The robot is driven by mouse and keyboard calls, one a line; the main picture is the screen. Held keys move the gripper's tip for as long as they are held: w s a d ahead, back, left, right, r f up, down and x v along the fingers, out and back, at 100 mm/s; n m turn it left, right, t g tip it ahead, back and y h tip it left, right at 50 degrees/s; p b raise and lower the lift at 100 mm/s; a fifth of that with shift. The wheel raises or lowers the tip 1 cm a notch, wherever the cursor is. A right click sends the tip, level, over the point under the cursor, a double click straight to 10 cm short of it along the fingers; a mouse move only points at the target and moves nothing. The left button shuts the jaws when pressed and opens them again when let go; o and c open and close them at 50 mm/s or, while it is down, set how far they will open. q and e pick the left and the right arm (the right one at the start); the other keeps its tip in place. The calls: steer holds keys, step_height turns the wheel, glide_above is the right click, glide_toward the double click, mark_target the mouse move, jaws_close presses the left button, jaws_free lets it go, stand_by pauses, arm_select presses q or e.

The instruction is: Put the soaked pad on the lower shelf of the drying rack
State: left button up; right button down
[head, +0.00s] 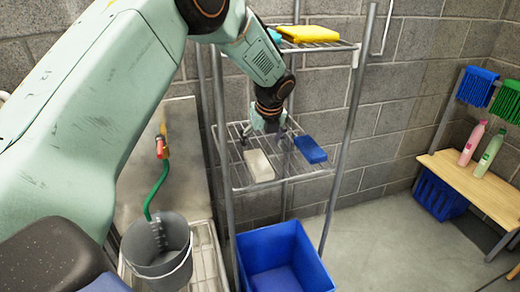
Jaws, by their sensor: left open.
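The drying rack (352,100) stands in the middle against the wall. Its wire lower shelf (291,166) holds a cream pad (258,165) at the left and a blue pad (310,150) at the right, both lying flat. Which pad is soaked cannot be told by sight. My left gripper (268,135) is open and empty, pointing down just above the back of the lower shelf, behind the cream pad and left of the blue pad. The upper shelf (325,46) holds a yellow pad (310,33) and a teal item (274,34), partly hidden by my arm. My right gripper is out of view.
A blue bin (285,262) stands under the lower shelf. A grey bucket (160,255) sits at the lower left beneath a red tap (161,147) with a green hose (155,192). A wooden bench (462,178) with two bottles stands right. Floor between rack and bench is clear.

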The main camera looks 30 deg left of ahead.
arm_select(q)
steer(key=shift+v, duration=1.15)
